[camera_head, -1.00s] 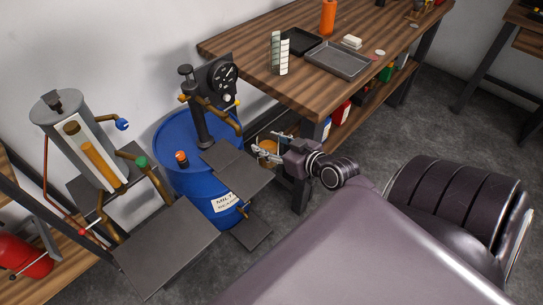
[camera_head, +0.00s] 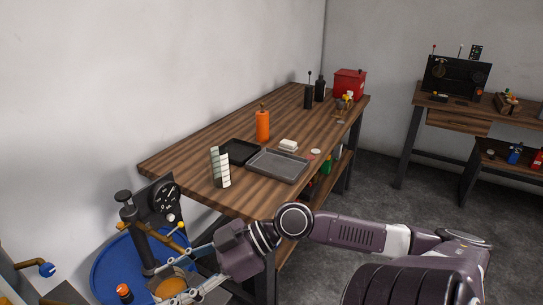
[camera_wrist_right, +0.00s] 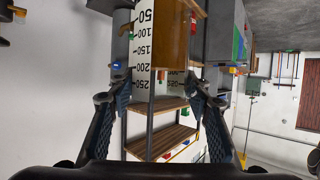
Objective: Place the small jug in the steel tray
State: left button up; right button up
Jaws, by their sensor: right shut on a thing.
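The small jug (camera_head: 172,287), with orange-brown contents, is between the fingers of my right gripper (camera_head: 184,275) at the lower left of the head view. My right gripper is shut on it, and the fingers hide part of it. In the right wrist view, a pale scale with black numbers (camera_wrist_right: 145,50) and an amber part (camera_wrist_right: 173,40) show between the two fingers (camera_wrist_right: 160,92). The steel tray (camera_head: 278,165) is a shallow grey tray, empty, on the wooden workbench. The gripper is in front and left of the bench, apart from the tray. My left gripper is not in view.
A black tray (camera_head: 238,151) lies behind the steel tray, and a pale segmented upright piece (camera_head: 220,168) stands left of it. A white block (camera_head: 288,145) and an orange bottle (camera_head: 262,124) stand behind. A blue drum (camera_head: 112,268) with a black stand is near the gripper.

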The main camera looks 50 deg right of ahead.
aim_at(277, 166)
jog(key=i+l+z, duration=0.15)
jog(key=l, duration=0.35)
jog(key=i+l+z, duration=0.15)
jog(key=i+l, duration=0.15)
jog(key=l, duration=0.15)
jog(key=i+l+z, duration=0.1)
jog(key=i+l, duration=0.15)
jog(key=l, duration=0.2)
jog(key=i+l+z, duration=0.15)
jog(key=i+l, duration=0.15)
jog(key=l, duration=0.1)
